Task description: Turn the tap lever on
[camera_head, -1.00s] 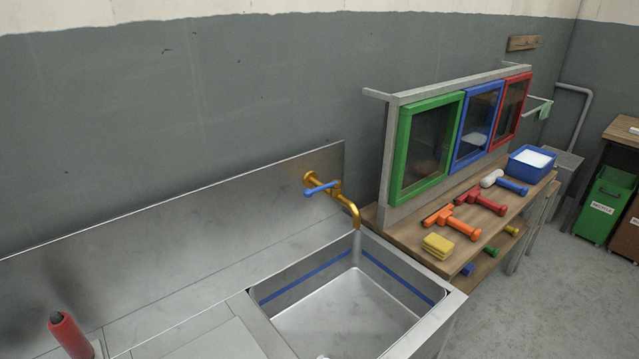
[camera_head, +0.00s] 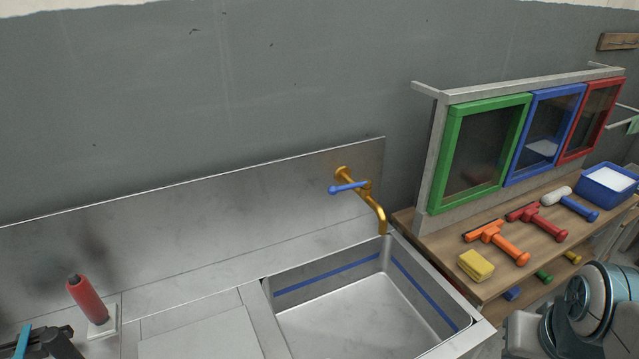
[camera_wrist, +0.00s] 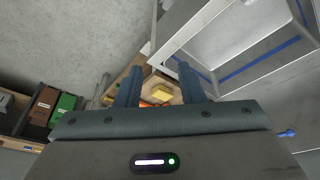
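The brass tap (camera_head: 374,205) is fixed to the steel splashback above the sink, its spout curving down over the basin. Its blue lever (camera_head: 348,187) points left, roughly along the wall. In the wrist view a small blue piece (camera_wrist: 287,133) at the right edge looks like the lever. My gripper (camera_wrist: 161,68) shows in the wrist view with two fingers apart and nothing between them. My gripper is clear of the tap; a rounded arm link of mine shows at the lower right of the head view.
The sink (camera_head: 375,305) lies below the tap. A red bottle-like object (camera_head: 87,300) stands on the counter at left. A wooden bench at right holds the sponge (camera_head: 475,265) and coloured tools (camera_head: 500,243), under green, blue and red framed panels (camera_head: 483,150). A dark object (camera_head: 45,343) shows lower left.

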